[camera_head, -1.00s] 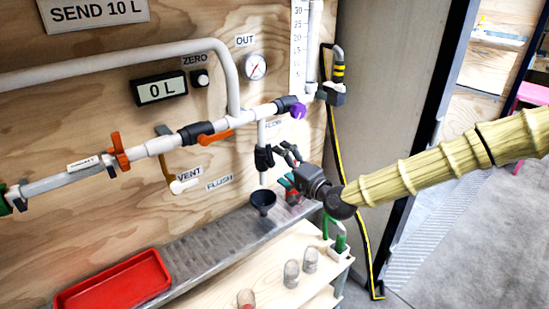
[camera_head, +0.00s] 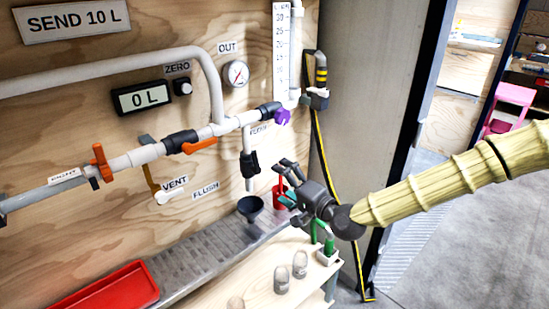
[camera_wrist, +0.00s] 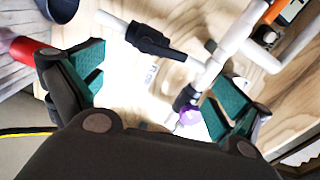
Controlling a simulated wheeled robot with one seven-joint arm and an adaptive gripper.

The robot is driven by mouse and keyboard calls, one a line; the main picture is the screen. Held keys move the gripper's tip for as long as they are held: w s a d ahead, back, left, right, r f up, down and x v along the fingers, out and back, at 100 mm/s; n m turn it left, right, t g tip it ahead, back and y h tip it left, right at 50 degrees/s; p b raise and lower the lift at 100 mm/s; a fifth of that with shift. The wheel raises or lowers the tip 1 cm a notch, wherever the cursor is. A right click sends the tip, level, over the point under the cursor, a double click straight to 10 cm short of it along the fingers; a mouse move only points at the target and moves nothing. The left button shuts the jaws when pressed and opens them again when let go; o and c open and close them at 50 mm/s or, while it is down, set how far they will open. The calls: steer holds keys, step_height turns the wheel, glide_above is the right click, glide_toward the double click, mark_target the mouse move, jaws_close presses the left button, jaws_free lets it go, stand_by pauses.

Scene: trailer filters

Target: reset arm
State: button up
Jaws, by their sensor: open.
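My gripper (camera_head: 289,184) is open and empty in the head view, in front of the plywood wall, to the right of the vertical flush pipe with its black valve (camera_head: 250,162). In the wrist view my gripper (camera_wrist: 160,90) shows its two green-padded fingers spread wide, with nothing between them but the wall and pipes behind. The black valve (camera_wrist: 150,40) and a purple knob (camera_wrist: 189,116) show between or near the fingers. My yellow-sleeved arm reaches in from the right.
A black funnel (camera_head: 250,208) stands on the grey grated shelf (camera_head: 205,250), and a red cup (camera_head: 279,196) is close behind my gripper. A red tray (camera_head: 105,293) lies at lower left. Glass jars (camera_head: 281,279) stand on the lower wooden shelf.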

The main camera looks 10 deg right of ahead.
steer(key=s+a+f+n+g+h+p, duration=0.15)
steer(key=s+f+g, duration=0.25)
steer(key=s+f, duration=0.8)
steer(key=s+f+n+g+h, duration=0.3)
steer(key=s+f, duration=0.5)
steer(key=f, duration=0.9)
steer(key=s+d+f+n+g+h, duration=0.1)
steer(key=s+d+f+g+h, duration=0.1)
steer(key=s, duration=0.6)
steer(key=s+d+f+n+g+h+p, duration=0.1)
steer(key=s+d+f+g+h, duration=0.1)
steer(key=s+d, duration=0.5)
steer(key=s+d+f+n+g+h, duration=0.2)
steer(key=s+d+f, duration=0.3)
steer(key=s, duration=0.4)
steer(key=shift+d+f+g+p, duration=0.2)
steer(key=shift+g+p, duration=0.2)
steer(key=shift+g, duration=0.3)
